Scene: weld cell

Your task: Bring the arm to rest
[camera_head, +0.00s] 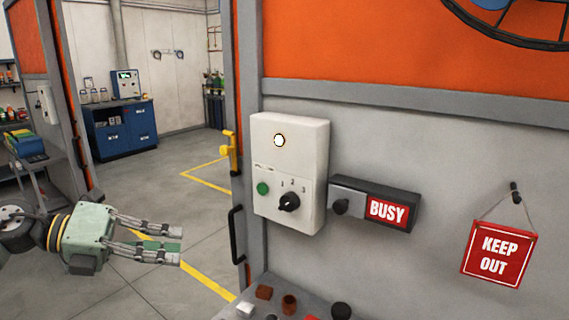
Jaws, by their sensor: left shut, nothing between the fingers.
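My left gripper (177,244) reaches in from the left edge, with a pale green body and grey jointed fingers pointing right. It is shut and holds nothing. It hangs in the air over the grey floor, left of the cell wall and apart from it. A green patch shows by the fingers; I cannot tell whether it is part of the gripper. My right gripper is not in view.
A white control box (291,170) with lit lamp, green button and selector knob is on the wall. Right are a BUSY slider (385,210) and a hanging KEEP OUT sign (499,252). A cluttered shelf (255,312) juts out below. Open floor (160,185) lies behind the gripper.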

